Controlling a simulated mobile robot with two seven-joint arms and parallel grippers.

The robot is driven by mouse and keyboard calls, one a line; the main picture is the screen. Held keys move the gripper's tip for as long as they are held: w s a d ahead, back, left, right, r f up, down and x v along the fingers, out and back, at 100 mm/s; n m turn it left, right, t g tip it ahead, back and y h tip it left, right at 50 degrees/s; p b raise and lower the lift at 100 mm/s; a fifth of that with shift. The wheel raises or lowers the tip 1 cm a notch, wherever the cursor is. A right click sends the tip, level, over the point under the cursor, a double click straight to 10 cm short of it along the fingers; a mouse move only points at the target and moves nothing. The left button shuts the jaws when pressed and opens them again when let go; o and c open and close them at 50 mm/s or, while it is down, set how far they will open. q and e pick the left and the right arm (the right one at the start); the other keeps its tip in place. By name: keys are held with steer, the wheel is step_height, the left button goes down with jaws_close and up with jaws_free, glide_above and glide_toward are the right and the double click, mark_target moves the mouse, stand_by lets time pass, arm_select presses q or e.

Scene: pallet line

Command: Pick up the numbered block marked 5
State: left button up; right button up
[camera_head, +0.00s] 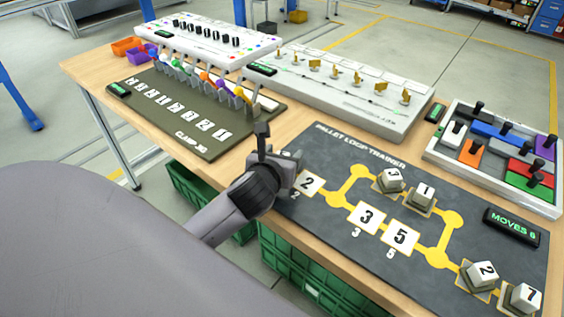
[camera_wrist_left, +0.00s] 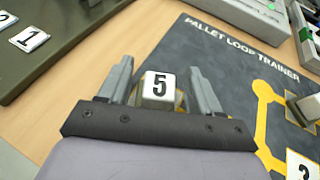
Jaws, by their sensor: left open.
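The numbered block marked 5 (camera_wrist_left: 159,87) is a pale cube with a black 5 on its top face. In the left wrist view it sits between the two fingers of my left gripper (camera_wrist_left: 160,88), which is open. A small gap shows at the right finger; I cannot tell whether the left finger touches it. In the head view my left gripper (camera_head: 282,162) is at the left edge of the dark Pallet Loop Trainer board (camera_head: 330,248) and hides most of this block. My right gripper is not in view.
Other numbered blocks, such as the 1 (camera_head: 425,193) and the 2 (camera_head: 483,272), stand on the board. A printed square 5 (camera_head: 401,237) lies flat and bare. A clamp board (camera_head: 190,135), a white panel (camera_head: 340,100) and a tray of coloured pieces (camera_head: 500,155) surround it.

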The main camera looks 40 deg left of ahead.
arm_select(q)
steer(key=shift+w+a+f, duration=0.15)
steer(key=shift+w+f, duration=0.05)
steer(key=shift+w, duration=0.25)
steer(key=c, duration=1.1)
